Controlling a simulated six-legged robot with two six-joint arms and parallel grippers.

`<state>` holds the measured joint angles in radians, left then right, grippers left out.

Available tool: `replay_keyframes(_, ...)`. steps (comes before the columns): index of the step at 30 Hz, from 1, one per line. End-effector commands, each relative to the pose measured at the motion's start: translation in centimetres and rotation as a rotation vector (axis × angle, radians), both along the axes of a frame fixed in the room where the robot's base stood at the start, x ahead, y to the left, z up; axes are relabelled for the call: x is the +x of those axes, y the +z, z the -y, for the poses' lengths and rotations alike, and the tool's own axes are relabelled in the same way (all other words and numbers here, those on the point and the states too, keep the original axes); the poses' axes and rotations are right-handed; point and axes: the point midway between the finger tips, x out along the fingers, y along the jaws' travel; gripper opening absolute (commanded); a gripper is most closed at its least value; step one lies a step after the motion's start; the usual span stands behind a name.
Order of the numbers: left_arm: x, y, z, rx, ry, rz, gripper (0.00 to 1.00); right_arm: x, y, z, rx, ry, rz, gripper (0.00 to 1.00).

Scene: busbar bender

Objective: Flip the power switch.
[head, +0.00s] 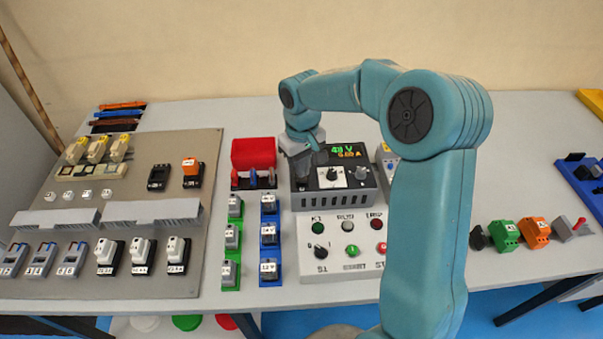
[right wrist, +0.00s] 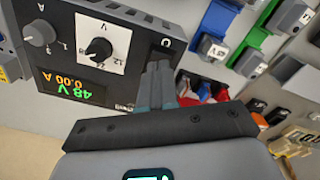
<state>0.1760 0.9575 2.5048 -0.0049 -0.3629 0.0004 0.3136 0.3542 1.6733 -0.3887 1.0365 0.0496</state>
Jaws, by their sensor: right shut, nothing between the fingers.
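The power supply (head: 335,185) is a dark box with a lit display reading 48 V and 0.00 A, a black pointer knob and a grey knob. Its front panel (right wrist: 72,52) fills the left of the right wrist view, turned over, with the display (right wrist: 74,87) lit. My right gripper (head: 316,156) is at the panel's upper left corner in the head view. In the right wrist view its shut, empty fingertips (right wrist: 160,70) overlap the panel edge near a small round mark. I cannot tell whether they touch. No power switch shows clearly; the fingers cover that corner. My left gripper is out of view.
A white control box (head: 340,262) with buttons and lamps stands in front of the supply. A red bin (head: 253,153) and green and blue racks of grey modules stand to the left. A grey board (head: 125,205) holds several devices.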

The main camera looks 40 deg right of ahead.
Motion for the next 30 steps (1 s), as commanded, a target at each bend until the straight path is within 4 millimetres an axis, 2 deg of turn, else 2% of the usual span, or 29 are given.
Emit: replay_keyframes(30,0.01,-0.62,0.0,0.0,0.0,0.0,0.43,0.0,-0.81,0.0,0.0,0.0,0.0,0.0)
